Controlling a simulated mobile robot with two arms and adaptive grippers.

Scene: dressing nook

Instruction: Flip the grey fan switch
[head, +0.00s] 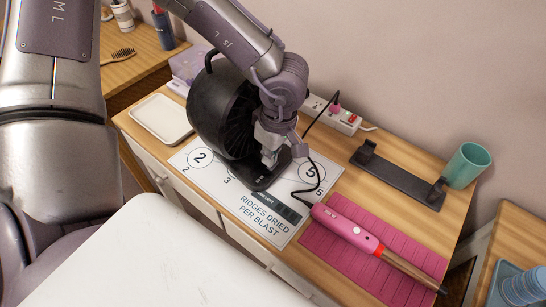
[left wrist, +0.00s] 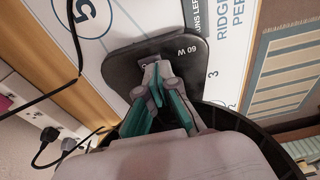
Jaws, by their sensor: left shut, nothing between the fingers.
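The black fan (head: 222,110) stands on a dark base (head: 262,182) on a white printed sheet (head: 208,185). The base also shows in the left wrist view (left wrist: 188,62), with "60 W" printed on it. My left gripper (head: 268,160) is shut and empty, pointing down at the base in front of the fan. In the left wrist view its fingertips (left wrist: 150,70) are over the base, close to or touching it. I cannot make out the grey switch; the fingertips cover that part of the base. My right gripper is in neither view.
A pink curling iron (head: 345,230) lies on a pink mat (head: 325,252). A power strip (head: 322,110) with plugs and cords is by the wall. A black stand (head: 398,178), teal cup (head: 467,165) and white tray (head: 162,118) are also on the table.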

